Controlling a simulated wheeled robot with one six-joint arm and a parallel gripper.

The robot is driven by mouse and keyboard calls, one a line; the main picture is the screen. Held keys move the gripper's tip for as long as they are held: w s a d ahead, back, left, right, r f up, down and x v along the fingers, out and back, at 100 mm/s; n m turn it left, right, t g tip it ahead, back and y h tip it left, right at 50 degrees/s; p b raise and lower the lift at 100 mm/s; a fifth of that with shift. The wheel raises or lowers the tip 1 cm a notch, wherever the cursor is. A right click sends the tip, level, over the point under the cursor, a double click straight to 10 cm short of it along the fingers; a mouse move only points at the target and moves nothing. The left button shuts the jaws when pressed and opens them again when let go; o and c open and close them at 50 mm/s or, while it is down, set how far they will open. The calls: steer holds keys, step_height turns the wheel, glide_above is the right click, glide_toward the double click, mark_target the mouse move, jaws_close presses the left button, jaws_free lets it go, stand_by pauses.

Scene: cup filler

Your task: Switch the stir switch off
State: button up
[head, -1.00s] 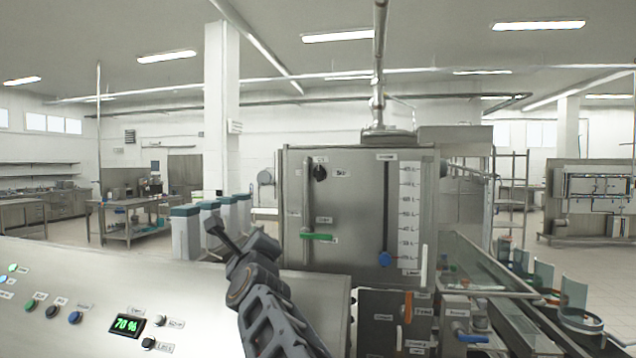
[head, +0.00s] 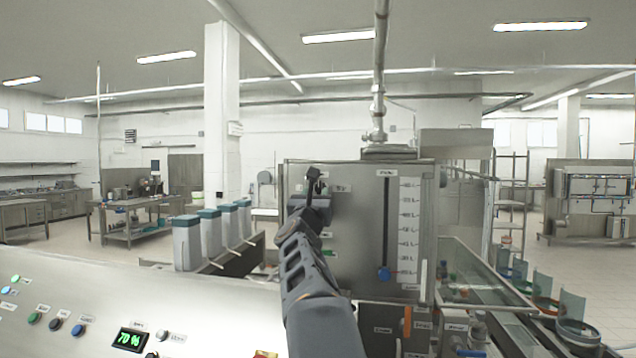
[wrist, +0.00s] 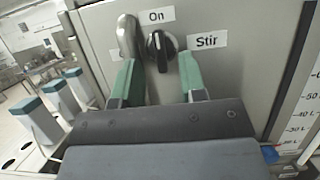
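The stir switch (wrist: 160,48) is a black rotary knob on the grey metal panel, centred at the top of the wrist view. Its "On" label (wrist: 156,15) is above it and its "Stir" label (wrist: 207,40) is to its right. The knob's grip stands nearly upright, its white mark toward "On". My gripper (wrist: 159,66) is open, its two green fingers one on each side below the knob. I cannot tell whether they touch it. In the head view my gripper (head: 313,190) is in front of the panel's upper left and overlaps the knob area.
The tank panel (head: 350,225) carries a level scale with a blue slider (head: 384,273). A control desk (head: 200,325) lies in front, with several white, teal-topped containers (head: 187,243) behind it.

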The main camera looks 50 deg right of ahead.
mark_target(319, 189)
steer(key=shift+p+x, duration=0.6)
steer(key=shift+x, duration=0.95)
jaws_close()
